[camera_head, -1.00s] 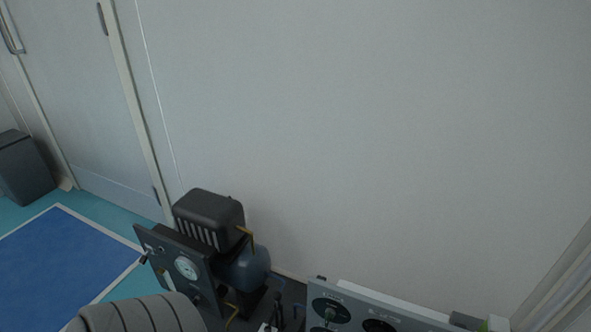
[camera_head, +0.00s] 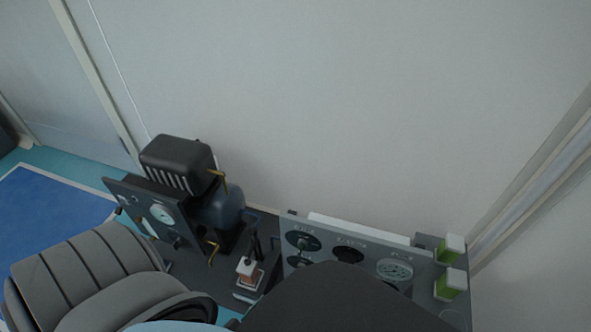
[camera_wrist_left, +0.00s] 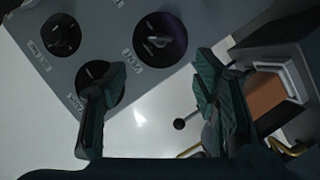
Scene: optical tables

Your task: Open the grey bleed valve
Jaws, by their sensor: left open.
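I cannot tell for sure which control is the grey bleed valve. In the left wrist view a grey panel (camera_wrist_left: 110,30) carries three round black dials with knobs: an upper one with a pale grey handle (camera_wrist_left: 158,40), one at upper left (camera_wrist_left: 61,35), and a lower one (camera_wrist_left: 95,78) partly behind a finger. In the head view the panel (camera_head: 322,258) stands at bottom centre, partly hidden; neither gripper shows there.
A black-and-blue compressor (camera_head: 180,165) with a gauge panel (camera_head: 150,208) stands left of the panel. Between them is an orange block (camera_head: 247,268), beside the gripper in the wrist view (camera_wrist_left: 262,96). Green-and-white blocks (camera_head: 452,283) stand at right. The wall is behind.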

